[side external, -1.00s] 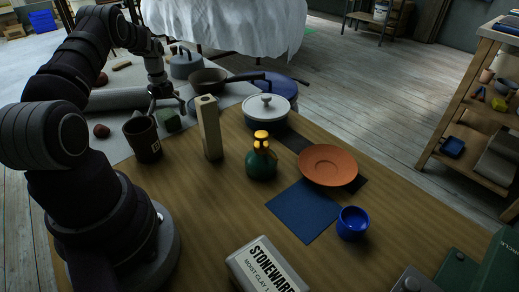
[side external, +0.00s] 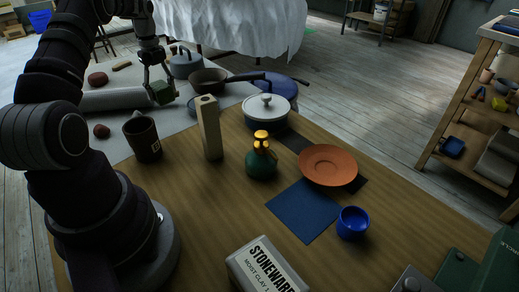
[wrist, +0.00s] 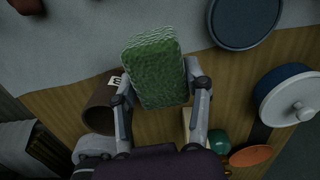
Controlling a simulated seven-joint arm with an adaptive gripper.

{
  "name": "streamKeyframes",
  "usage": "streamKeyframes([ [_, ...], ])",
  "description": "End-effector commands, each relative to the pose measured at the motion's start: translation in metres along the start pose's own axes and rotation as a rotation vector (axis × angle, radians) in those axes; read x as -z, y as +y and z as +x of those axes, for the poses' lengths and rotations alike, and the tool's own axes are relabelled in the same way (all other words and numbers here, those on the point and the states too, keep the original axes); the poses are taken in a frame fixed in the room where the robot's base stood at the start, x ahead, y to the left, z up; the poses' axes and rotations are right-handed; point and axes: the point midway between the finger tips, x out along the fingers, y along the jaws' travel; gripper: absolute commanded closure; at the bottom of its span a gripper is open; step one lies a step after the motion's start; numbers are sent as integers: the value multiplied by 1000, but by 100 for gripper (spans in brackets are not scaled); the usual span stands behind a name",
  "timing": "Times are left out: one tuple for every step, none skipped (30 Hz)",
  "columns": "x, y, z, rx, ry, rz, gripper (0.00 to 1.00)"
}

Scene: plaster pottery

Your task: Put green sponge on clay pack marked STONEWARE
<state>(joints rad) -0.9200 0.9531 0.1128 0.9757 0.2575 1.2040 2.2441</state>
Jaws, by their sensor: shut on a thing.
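The green sponge (wrist: 156,70) is between the fingers of my gripper (wrist: 160,88) in the wrist view, and the gripper is shut on it. In the side view the sponge (side external: 162,92) hangs from my gripper (side external: 158,80) above the grey cloth, at the far left of the table. The clay pack marked STONEWARE (side external: 262,268) lies at the near edge of the table in the side view. It is a pale block with dark print, cut off by the frame's bottom edge. Its visible top is bare.
An orange plate (side external: 328,165), blue cloth (side external: 303,211) and blue cup (side external: 352,223) lie to the right.

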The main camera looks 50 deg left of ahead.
Motion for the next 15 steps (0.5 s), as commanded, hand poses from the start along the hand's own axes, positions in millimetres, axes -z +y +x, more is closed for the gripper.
streamKeyframes([
  [0, -1, -8, 3, -2, 0, 71],
  [2, -2, -12, 3, -1, -5, 71],
  [5, -6, -18, 2, -2, -15, 71],
  [9, -10, -22, 2, -3, -29, 71],
  [14, -14, -25, 1, -4, -48, 71],
  [23, -22, -31, 0, -6, -82, 71],
  [31, -29, -35, 0, -7, -114, 71],
  [41, -36, -40, -1, -8, -148, 71],
  [55, -47, -46, 1, -10, -197, 71],
  [67, -53, -52, 0, -11, -237, 71],
  [78, -60, -57, 2, -13, -278, 71],
  [95, -68, -64, 2, -13, -333, 71],
  [108, -73, -69, 3, -14, -378, 71],
  [121, -78, -75, 4, -14, -421, 71],
  [139, -83, -82, 5, -13, -477, 71],
])
